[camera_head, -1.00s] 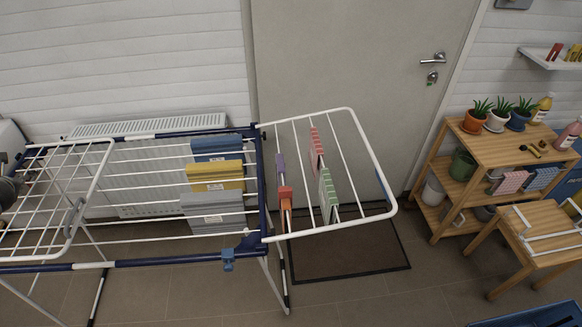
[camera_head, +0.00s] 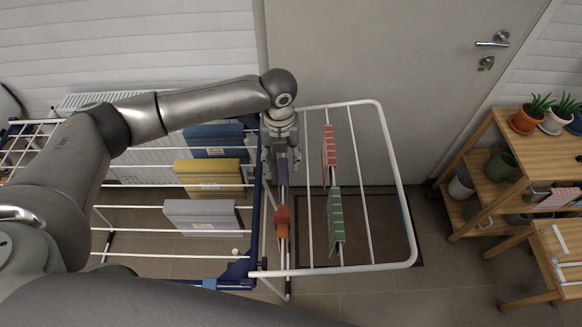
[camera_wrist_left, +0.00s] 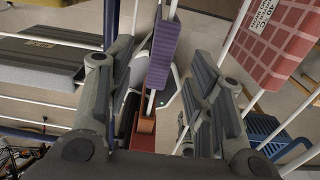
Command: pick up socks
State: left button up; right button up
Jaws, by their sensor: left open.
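A small folded purple item (camera_head: 283,171), perhaps a sock, hangs on a bar of the drying rack's right wing. A similar orange-red item (camera_head: 283,222) hangs on the same bar, nearer to me. My left gripper (camera_head: 281,160) points down at the purple item and partly hides it. In the left wrist view the open fingers (camera_wrist_left: 165,90) stand apart, with the purple item (camera_wrist_left: 164,50) and orange-red item (camera_wrist_left: 143,124) showing in the gap between them. Neither item is visibly gripped. My right gripper is not in view.
Pink (camera_head: 329,147) and green (camera_head: 335,215) folded cloths hang just right on the wing. Blue (camera_head: 214,133), yellow (camera_head: 210,174) and grey (camera_head: 203,214) cloths hang left on the rack. A wooden plant shelf (camera_head: 510,150) stands right, near the door (camera_head: 370,60).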

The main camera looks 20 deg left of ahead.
aim_at(281, 171)
pick_arm(q)
jog(key=f, duration=0.2)
jog(key=s+f+p, duration=0.1)
jog(key=f, duration=0.1)
jog(key=shift+s+a+f, duration=0.1)
jog(key=shift+f, duration=0.35)
jog(key=shift+w+f, duration=0.2)
jog(key=shift+f, duration=0.05)
jog(key=f, duration=0.1)
jog(key=f+p, duration=0.2)
jog(key=f, duration=0.1)
jog(key=shift+w+d, duration=0.2)
jog(key=shift+d, duration=0.1)
jog(key=shift+f, duration=0.5)
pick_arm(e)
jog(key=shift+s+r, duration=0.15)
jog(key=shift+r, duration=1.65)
pick_arm(q)
grip_shut()
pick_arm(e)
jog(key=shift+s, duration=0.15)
